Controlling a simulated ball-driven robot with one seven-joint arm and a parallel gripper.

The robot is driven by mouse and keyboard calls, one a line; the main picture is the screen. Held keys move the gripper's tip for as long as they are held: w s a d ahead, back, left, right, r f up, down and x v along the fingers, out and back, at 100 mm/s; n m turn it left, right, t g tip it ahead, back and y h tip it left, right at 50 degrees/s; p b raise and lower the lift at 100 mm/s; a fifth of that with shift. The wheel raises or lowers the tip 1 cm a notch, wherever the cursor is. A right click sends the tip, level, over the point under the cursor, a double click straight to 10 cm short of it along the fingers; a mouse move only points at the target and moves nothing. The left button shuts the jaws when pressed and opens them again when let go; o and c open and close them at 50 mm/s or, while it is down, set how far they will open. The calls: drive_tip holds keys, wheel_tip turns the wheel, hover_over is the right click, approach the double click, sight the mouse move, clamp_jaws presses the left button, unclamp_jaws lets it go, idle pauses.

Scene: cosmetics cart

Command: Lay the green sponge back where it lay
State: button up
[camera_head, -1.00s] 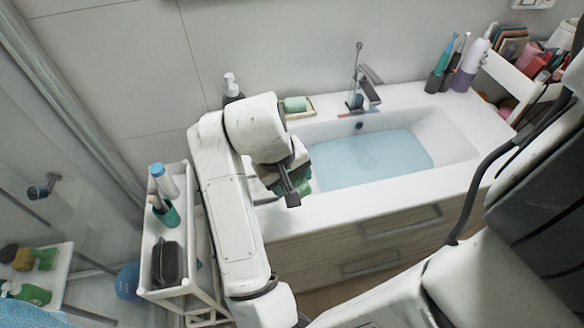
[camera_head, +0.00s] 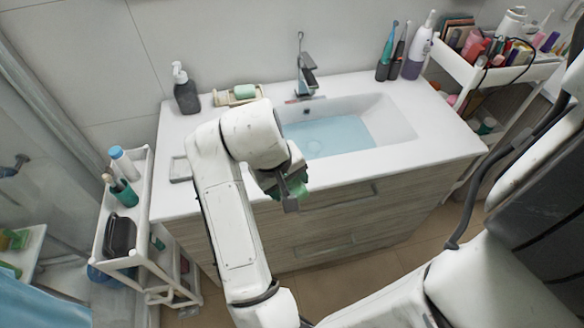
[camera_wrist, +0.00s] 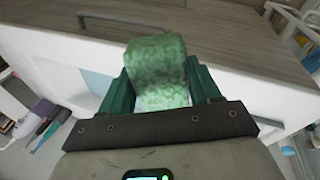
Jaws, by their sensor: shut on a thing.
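The green sponge (camera_wrist: 157,62) is a speckled green block held between the two dark green fingers of my gripper (camera_wrist: 160,88) in the wrist view. In the head view my gripper (camera_head: 287,188) hangs near the front edge of the white washbasin counter (camera_head: 440,148). A bit of the sponge (camera_head: 300,190) shows beside the fingers there, and the rest is hidden. The cosmetics cart (camera_head: 455,66) stands at the right of the basin, its top tray full of tubes and bottles. A small, empty-looking rectangular dish (camera_head: 180,169) lies on the counter's left side.
A dark soap dispenser (camera_head: 186,95) and a tray with a pale green bar (camera_head: 245,92) stand at the back left of the counter. Electric toothbrushes (camera_head: 388,52) stand at the back right. A narrow white trolley (camera_head: 102,235) is on the left. The tiled floor (camera_head: 405,240) before the cabinet looks clear.

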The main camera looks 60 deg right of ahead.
drive_tip(key=shift+w+a+f, duration=0.4)
drive_tip(key=shift+w, duration=0.1)
drive_tip(key=shift+a+f+n, duration=0.15)
drive_tip(key=shift+a+n, duration=0.1)
drive_tip(key=shift+n, duration=0.05)
drive_tip(key=w+a+f+n+t, duration=0.2)
drive_tip(key=w+a+f+n, duration=0.4)
drive_tip(key=w+a+f, duration=0.6)
wheel_tip(320, 180, down, 4)
drive_tip(key=a, duration=0.3)
drive_tip(key=shift+w+r, duration=0.2)
drive_tip(key=shift+w, duration=0.2)
